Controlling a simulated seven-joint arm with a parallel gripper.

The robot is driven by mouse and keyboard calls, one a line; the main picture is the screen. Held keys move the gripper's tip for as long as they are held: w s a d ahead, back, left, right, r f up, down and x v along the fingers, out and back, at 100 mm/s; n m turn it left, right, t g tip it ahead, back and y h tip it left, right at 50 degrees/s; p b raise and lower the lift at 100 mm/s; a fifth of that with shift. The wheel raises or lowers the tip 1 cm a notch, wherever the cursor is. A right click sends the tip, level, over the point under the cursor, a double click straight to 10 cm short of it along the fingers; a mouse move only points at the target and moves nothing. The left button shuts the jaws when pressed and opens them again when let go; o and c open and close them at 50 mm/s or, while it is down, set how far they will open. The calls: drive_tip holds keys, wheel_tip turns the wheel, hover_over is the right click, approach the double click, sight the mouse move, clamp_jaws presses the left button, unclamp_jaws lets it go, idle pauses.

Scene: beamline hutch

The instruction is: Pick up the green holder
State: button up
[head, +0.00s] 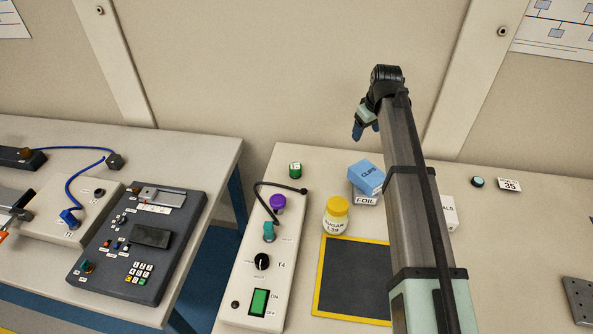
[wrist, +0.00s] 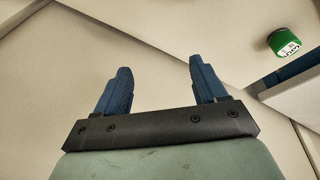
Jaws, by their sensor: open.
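The green holder (head: 295,170) is a small green cylinder with a white label. It stands at the back left of the right-hand table, behind the control box. In the wrist view the green holder (wrist: 284,42) shows at the upper right, off to the side of the fingers. My gripper (head: 358,134) is raised above the back of the table, to the right of the holder in the head view. Its two blue fingers, also in the wrist view (wrist: 160,66), are apart with nothing between them.
A blue box (head: 367,177) sits on the FOIL box (head: 366,200). A yellow-lidded jar (head: 336,216) stands before them, near a yellow-edged dark mat (head: 352,280). The control box (head: 262,262) has a purple knob (head: 278,202) and a black cable. A gap separates the two tables.

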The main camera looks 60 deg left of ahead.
sight(295, 166)
drive_tip(key=s+a+r+n+g, duration=0.15)
drive_tip(key=s+a, duration=0.25)
drive_tip(key=s, duration=0.6)
drive_tip(key=s+a+r+n, duration=0.1)
drive_tip(key=s+a+n, duration=0.15)
drive_tip(key=s, duration=0.85)
drive_tip(key=shift+m+h, duration=0.3)
drive_tip(key=shift+h, duration=0.1)
drive_tip(key=f, duration=0.3)
drive_tip(key=a+f, duration=0.1)
drive_tip(key=f, duration=0.1)
drive_tip(key=a+f, duration=0.1)
drive_tip(key=f, duration=0.2)
drive_tip(key=shift+f, duration=0.35)
drive_tip(key=shift+w+f, duration=0.15)
drive_tip(key=shift+f, duration=1.2)
drive_tip(key=shift+w+f, duration=0.1)
drive_tip(key=shift+f, duration=1.2)
drive_tip(key=shift+c, duration=0.2)
drive_tip(key=c, duration=1.1)
drive_tip(key=shift+c, duration=0.2)
